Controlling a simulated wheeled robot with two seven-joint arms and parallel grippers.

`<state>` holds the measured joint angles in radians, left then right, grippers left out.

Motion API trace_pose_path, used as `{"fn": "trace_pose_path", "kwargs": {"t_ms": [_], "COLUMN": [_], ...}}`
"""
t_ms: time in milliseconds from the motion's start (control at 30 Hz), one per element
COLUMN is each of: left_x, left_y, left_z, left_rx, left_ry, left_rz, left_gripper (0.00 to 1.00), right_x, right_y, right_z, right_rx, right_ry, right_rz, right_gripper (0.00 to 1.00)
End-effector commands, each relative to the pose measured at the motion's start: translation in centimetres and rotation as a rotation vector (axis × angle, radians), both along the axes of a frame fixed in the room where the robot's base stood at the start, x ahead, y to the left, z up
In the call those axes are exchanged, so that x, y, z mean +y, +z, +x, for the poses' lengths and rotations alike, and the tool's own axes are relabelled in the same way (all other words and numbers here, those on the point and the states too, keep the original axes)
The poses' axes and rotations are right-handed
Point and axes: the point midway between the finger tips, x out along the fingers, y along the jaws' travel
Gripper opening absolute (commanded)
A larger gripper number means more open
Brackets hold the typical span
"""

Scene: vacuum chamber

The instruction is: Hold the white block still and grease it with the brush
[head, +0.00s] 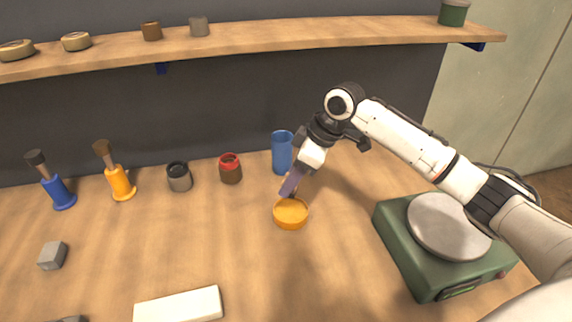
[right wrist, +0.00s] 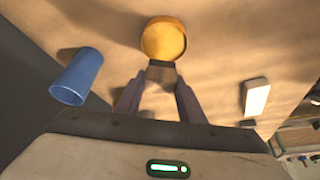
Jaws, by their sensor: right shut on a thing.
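The white block (head: 178,305) lies at the front of the table; a pale block (right wrist: 257,97) shows at the right of the right wrist view. Two brushes stand upright, one blue (head: 62,194) and one orange (head: 121,184), bristles up. My right gripper (head: 288,190) points down at the back rim of an orange bowl (head: 290,215). In the right wrist view the gripper (right wrist: 160,88) is shut on a small dark piece (right wrist: 161,75) next to the bowl (right wrist: 164,42). I cannot tell whether that piece belongs to the bowl. My left gripper is out of view.
A blue cup (head: 281,153) stands just behind the bowl, with a red jar (head: 230,170) and a dark grey jar (head: 179,178) to its left. A green scale-like device (head: 412,264) is at right. A grey block (head: 53,256) lies at left. A shelf (head: 250,38) spans the back.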

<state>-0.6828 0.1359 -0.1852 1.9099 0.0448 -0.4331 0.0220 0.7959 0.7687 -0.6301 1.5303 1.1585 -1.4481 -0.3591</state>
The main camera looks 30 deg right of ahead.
Motion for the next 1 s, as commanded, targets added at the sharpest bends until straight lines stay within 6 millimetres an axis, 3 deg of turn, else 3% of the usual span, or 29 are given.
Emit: {"fn": "trace_pose_path", "kwargs": {"t_ms": [467,600,1000], "left_x": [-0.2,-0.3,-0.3], "left_y": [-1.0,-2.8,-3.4], "left_z": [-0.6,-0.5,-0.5], "left_rx": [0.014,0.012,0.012], "left_ry": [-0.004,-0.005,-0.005], "left_rz": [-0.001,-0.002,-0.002], "left_gripper": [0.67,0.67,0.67], "right_x": [0.0,0.0,0.0], "right_y": [-4.2,-5.6,-5.9], "right_z": [-0.1,0.0,-0.1], "right_rx": [0.002,-0.001,0.000], "right_ry": [0.000,0.001,0.000], "right_rz": [-0.001,-0.001,-0.001], "right_gripper": [0.18,0.18,0.18]}}
